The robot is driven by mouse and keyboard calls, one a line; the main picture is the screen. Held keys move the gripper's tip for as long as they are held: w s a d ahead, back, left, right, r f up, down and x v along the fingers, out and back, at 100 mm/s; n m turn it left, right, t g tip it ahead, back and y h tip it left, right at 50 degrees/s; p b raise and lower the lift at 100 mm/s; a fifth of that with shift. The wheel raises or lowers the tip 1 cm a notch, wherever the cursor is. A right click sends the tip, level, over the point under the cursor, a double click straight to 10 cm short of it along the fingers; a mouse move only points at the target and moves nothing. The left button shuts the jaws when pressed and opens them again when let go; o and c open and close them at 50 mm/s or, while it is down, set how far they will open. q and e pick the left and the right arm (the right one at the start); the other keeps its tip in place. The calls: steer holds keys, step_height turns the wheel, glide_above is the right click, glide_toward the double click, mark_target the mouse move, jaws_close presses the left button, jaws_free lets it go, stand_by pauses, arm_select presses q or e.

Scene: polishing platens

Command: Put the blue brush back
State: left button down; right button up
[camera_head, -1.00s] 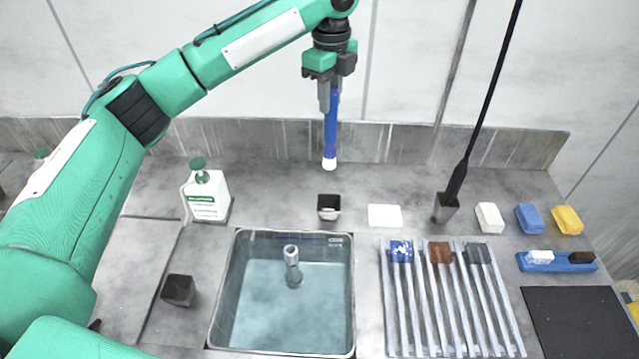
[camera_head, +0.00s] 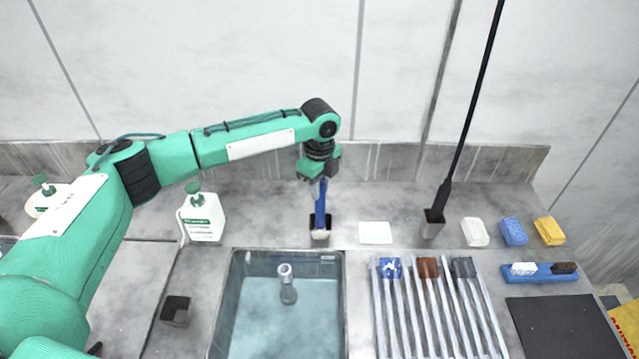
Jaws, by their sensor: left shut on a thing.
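My left gripper (camera_head: 318,184) is shut on the upper end of the blue brush (camera_head: 320,207). The brush hangs nearly upright with its white head down. Its lower end is at the mouth of a small dark square cup (camera_head: 320,229) behind the sink. The white head appears to be inside the cup; how deep it sits I cannot tell. My right gripper is not in view.
A sink (camera_head: 345,300) with water and a drain post lies in front of the cup. A white pump bottle (camera_head: 202,217) stands to the left. A white block (camera_head: 375,232) and another dark cup (camera_head: 432,224) with a black rod stand to the right. A slatted rack (camera_head: 378,310) is at the front right.

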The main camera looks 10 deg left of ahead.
arm_select(q)
steer(key=shift+f, duration=0.15)
steer(key=c, duration=1.2)
jaws_free()
steer(key=shift+c, duration=0.2)
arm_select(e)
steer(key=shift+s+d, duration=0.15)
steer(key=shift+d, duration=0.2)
arm_select(q)
steer(key=shift+r+b, duration=0.35)
steer(key=shift+r, duration=0.15)
step_height(320, 180, up, 10)
steer(key=b, duration=0.3)
steer(key=shift+r, duration=0.5)
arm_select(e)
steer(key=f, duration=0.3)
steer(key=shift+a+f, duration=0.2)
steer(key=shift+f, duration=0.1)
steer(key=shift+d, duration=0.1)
